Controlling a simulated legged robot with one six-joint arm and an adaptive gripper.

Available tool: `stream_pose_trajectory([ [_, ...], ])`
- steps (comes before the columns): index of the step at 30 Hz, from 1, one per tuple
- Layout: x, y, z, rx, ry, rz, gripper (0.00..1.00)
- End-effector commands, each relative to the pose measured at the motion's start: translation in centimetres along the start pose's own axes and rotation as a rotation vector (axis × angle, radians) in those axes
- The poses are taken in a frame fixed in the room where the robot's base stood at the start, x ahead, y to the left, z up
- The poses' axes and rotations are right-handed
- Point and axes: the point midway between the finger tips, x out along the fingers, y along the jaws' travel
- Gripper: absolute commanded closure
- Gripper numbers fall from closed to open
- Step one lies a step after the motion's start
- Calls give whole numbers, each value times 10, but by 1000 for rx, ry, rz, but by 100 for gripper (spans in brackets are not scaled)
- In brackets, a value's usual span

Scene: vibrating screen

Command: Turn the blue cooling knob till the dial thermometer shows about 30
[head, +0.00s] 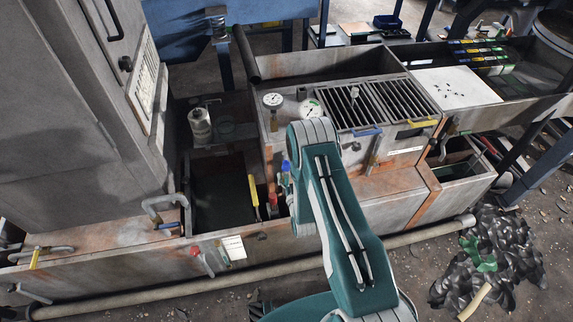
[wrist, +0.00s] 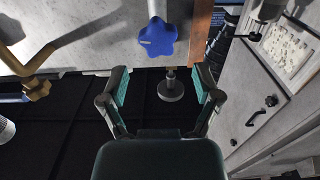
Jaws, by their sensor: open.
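The blue cooling knob (wrist: 157,38) is star-shaped, on a pale stem, at the top middle of the wrist view. My gripper (wrist: 160,75) is open, its two teal-padded fingers spread to either side below the knob in the picture; nothing is between the pads but a background view of a round metal disc. The knob looks apart from the fingers. In the head view a small blue piece (head: 286,166), probably this knob, shows left of my arm, which hides my gripper. Two white round dials (head: 272,100) (head: 309,107) stand on the machine; their readings are too small to tell.
A bent brass-coloured pipe (wrist: 37,88) is left of my gripper in the wrist view. A grey cabinet (head: 85,110) stands at left in the head view. Slotted screens (head: 405,97) lie right of the dials. A long pipe (head: 180,292) runs along the machine's front.

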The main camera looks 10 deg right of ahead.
Motion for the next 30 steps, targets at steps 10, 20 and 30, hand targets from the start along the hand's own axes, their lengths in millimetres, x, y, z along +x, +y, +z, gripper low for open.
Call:
stream_pose_trajectory([
  [10,45,0,0,-1,0,0,18],
  [20,47,0,0,-1,-1,0,32],
  [30,47,0,0,4,-1,-1,98],
])
